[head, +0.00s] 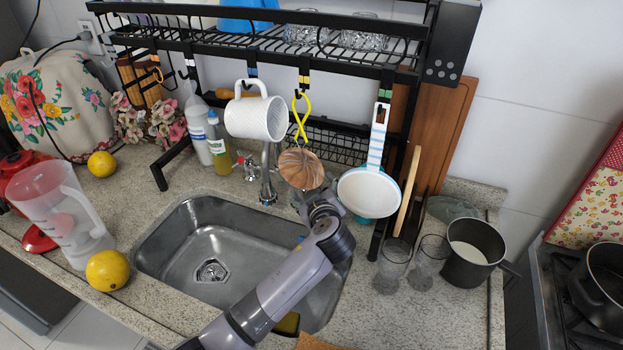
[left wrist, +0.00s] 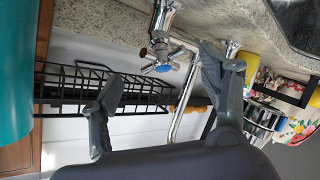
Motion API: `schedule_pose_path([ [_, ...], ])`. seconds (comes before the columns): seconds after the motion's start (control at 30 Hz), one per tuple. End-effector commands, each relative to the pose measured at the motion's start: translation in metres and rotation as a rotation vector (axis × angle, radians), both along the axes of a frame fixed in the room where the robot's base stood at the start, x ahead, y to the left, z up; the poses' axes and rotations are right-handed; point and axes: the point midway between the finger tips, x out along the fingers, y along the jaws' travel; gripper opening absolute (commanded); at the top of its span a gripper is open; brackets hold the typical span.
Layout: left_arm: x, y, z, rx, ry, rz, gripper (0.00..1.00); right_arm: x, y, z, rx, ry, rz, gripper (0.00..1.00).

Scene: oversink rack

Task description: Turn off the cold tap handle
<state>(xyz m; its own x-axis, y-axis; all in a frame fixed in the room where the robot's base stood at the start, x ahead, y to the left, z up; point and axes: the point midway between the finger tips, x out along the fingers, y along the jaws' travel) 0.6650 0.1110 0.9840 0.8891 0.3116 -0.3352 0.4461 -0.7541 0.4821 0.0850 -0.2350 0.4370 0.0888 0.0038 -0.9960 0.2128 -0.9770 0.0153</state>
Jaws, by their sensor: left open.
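The cold tap handle (left wrist: 162,58) shows in the left wrist view as a chrome cross-shaped handle with a blue centre, with a small dark red spot beside it. In that view it appears between the fingertips of my left gripper (left wrist: 160,70), which is open and empty. I see no contact; the depth gap is hard to tell. In the head view my left gripper (head: 321,203) is at the sink's back right edge, partly hidden by its own wrist, and the blue handle is hidden. A red-marked tap handle (head: 247,166) stands left of the chrome spout (head: 266,172). My right gripper is not in view.
A black rack (head: 250,45) spans above the sink (head: 190,238). Glasses (head: 393,265) and a pot (head: 471,252) stand to the right.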

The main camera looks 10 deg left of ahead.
Motion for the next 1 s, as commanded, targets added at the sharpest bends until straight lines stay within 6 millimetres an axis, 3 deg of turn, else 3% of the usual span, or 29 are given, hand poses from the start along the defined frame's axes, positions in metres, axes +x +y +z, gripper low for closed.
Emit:
schedule_pose_path([
  [0.2, 0.030, 0.010, -0.010, 0.003, 0.001, -0.001, 0.69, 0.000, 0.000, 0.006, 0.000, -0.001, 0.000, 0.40],
  [0.4, 0.044, 0.014, -0.016, 0.000, -0.001, -0.002, 0.69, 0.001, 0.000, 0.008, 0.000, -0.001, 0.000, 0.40],
  [0.77, 0.047, 0.016, -0.018, -0.001, 0.001, -0.002, 0.69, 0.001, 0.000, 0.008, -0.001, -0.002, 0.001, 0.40],
  [1.0, 0.047, 0.016, -0.018, -0.001, 0.000, -0.001, 0.54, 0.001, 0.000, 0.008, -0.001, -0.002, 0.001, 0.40],
])
